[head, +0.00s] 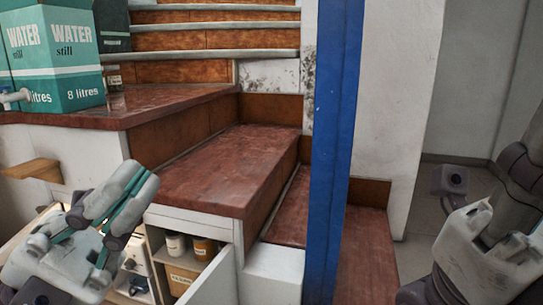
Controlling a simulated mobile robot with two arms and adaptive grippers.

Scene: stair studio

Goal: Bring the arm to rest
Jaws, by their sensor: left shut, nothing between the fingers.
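My left gripper (140,187) is at the lower left of the head view. Its grey fingers with teal edges lie together, pointing up and to the right. It is shut and holds nothing. It shows in front of the wooden steps and the open cupboard below them; whether it touches them I cannot tell. Part of my right arm shows at the right edge, bent, in front of the pale wall and floor.
A teal water box (75,65) stands on the red-brown ledge (125,113) at upper left. A cupboard under the step (225,172) holds jars (204,248), with its white door (212,283) open. A blue post (334,150) rises between my arms.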

